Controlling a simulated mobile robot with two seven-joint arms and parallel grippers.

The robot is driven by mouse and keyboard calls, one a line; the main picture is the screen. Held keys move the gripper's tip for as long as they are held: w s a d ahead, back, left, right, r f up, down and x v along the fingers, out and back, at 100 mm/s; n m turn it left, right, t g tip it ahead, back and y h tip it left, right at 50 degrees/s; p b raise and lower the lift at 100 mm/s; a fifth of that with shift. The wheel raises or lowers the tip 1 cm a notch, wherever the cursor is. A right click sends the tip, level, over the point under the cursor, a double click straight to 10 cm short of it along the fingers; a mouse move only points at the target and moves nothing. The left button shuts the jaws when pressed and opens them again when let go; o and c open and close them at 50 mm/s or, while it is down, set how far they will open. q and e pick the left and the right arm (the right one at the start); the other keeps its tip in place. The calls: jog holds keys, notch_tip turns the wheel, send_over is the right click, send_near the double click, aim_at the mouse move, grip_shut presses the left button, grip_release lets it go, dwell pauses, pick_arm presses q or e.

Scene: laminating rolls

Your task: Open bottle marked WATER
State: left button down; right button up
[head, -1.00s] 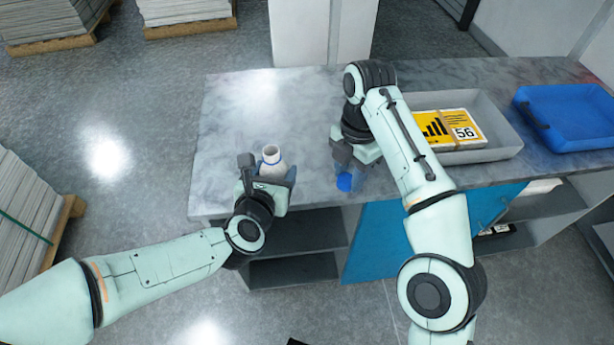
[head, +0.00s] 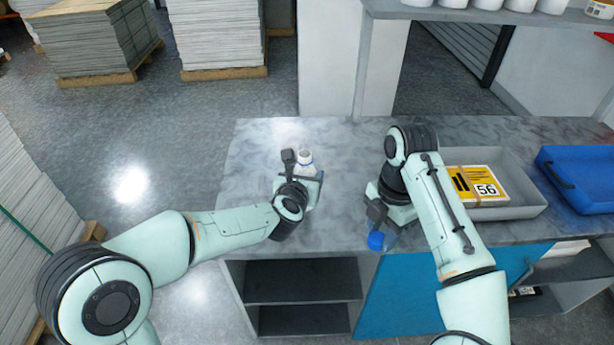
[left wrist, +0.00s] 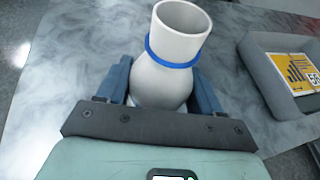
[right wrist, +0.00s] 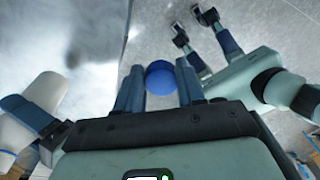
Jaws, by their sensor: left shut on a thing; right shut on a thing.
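A white bottle (head: 305,160) with an open, bare neck is held in my left gripper (head: 305,182) over the left part of the counter. In the left wrist view the bottle (left wrist: 166,80) shows a blue ring around its neck and tilts slightly to the right. No label can be read. My right gripper (head: 380,222) is shut on a blue cap (head: 376,240) near the counter's front edge, apart from the bottle. The cap also shows between the fingertips in the right wrist view (right wrist: 160,78).
The grey marbled counter (head: 255,150) is clear around the left gripper. A grey tray (head: 530,211) with a yellow pack (head: 470,186) marked 56 is at right, beside a blue tray (head: 600,200). A shelf (head: 480,12) with white containers stands behind. Open shelving (head: 300,282) lies below.

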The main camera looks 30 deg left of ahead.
pick_arm(q)
jog(key=shift+w+a+r, duration=0.1)
jog(key=shift+w+a, duration=0.15)
jog(key=shift+w, duration=0.55)
pick_arm(e)
jog(key=shift+r, duration=0.3)
pick_arm(q)
jog(key=f, duration=0.3)
jog(key=shift+w+a, duration=0.1)
jog(key=shift+w, duration=0.25)
pick_arm(e)
jog(key=shift+f, duration=0.4)
pick_arm(q)
jog(key=shift+f, duration=0.3)
pick_arm(e)
jog(key=shift+s, duration=0.1)
jog(key=shift+f, duration=0.1)
pick_arm(q)
jog(key=shift+f+b, duration=0.15)
jog(key=shift+b, duration=0.25)
pick_arm(e)
jog(key=shift+f, duration=0.15)
pick_arm(q)
jog(key=shift+c, duration=0.8)
grip_release()
jog(key=shift+s, duration=0.1)
